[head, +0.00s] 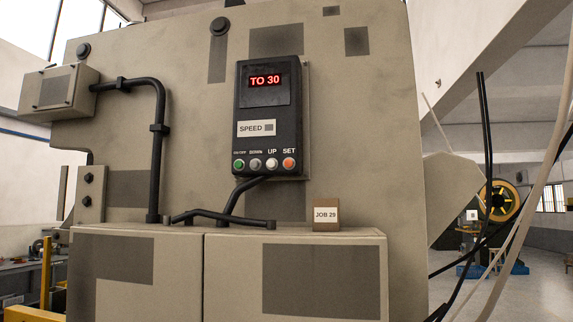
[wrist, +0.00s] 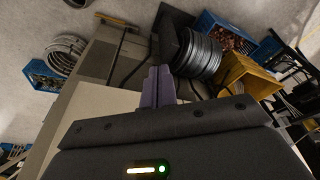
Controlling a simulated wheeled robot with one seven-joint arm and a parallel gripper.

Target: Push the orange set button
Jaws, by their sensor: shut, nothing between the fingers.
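The orange set button (head: 289,163) is the rightmost of a row of buttons at the bottom of a black control box (head: 268,115) in the head view. "SET" is printed above it. The red display (head: 265,80) reads "TO 30", and a label (head: 257,128) below says "SPEED". To the left of the orange button are a white UP button (head: 272,163), a grey button (head: 255,164) and a green button (head: 239,164). My gripper (wrist: 158,72) shows only in the wrist view, with its purple fingers together and empty. The control box cannot be made out in the wrist view.
A small "JOB 29" block (head: 326,215) stands on the cabinet ledge below the box. Black pipes (head: 158,150) run along the machine face at left. The wrist view shows a wire coil (wrist: 198,55), a yellow bin (wrist: 250,78) and a blue crate (wrist: 228,35).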

